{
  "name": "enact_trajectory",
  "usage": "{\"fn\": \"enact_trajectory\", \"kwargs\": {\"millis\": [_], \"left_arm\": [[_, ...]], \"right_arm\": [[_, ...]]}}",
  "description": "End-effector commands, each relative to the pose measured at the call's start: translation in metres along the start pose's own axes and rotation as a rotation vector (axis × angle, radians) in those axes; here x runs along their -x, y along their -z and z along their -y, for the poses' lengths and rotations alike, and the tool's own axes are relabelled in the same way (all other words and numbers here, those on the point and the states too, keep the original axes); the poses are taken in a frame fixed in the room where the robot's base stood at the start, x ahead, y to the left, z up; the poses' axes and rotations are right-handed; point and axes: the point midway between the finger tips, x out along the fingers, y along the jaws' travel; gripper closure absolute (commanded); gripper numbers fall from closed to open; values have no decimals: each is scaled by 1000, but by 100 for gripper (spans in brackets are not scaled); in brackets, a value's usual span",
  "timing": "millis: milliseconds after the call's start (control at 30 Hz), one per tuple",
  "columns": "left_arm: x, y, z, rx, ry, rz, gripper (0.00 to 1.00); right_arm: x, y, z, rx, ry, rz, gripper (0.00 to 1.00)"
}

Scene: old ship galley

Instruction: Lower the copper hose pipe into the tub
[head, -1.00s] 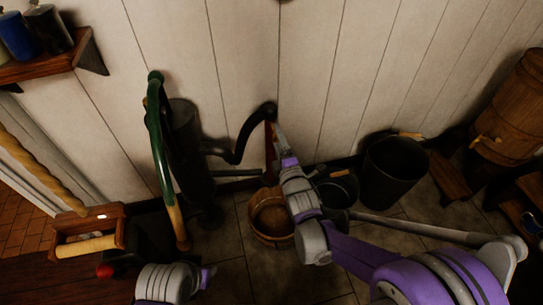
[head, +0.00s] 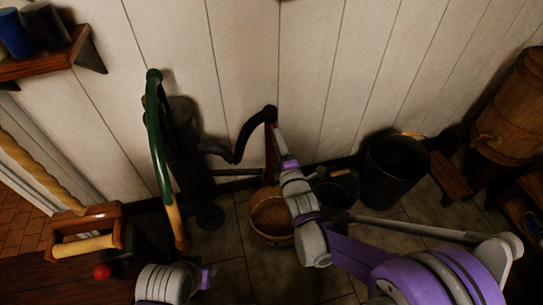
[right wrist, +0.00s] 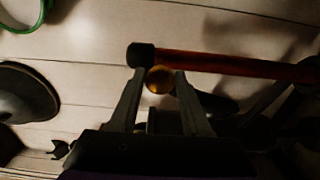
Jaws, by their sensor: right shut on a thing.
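The copper hose pipe (head: 269,150) shows as a reddish pipe hanging from the end of the black curved hose by the wall, above the wooden tub (head: 254,235). In the right wrist view the red pipe (right wrist: 225,66) runs crosswise with a black end at left. My right gripper (right wrist: 160,84) is shut on a copper knob (right wrist: 160,79) just beside the pipe. In the head view my right gripper (head: 277,133) is near the pipe's upper part. The pipe's lower end is partly hidden by my arm. My left gripper's fingers are not visible.
A dark pump (head: 187,150) with a green handle (head: 157,140) stands left of the tub. A small dark bucket (head: 340,186) and a large dark bin (head: 394,170) stand to its right. A wooden caddy (head: 88,230) is at left. A wooden barrel (head: 515,110) is at far right.

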Motion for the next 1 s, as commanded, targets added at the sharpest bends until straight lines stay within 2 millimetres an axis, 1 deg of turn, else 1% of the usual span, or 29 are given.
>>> {"fn": "enact_trajectory", "kwargs": {"millis": [33,100,200,333,1000], "left_arm": [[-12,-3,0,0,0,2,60],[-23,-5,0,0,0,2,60],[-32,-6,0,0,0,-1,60],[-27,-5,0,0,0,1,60],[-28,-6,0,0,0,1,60]], "right_arm": [[0,0,17,0,2,0,100],[-1,0,33,0,2,0,100],[0,0,48,1,-1,0,100],[0,0,74,-1,1,1,100],[0,0,208,1,1,0,100]]}}
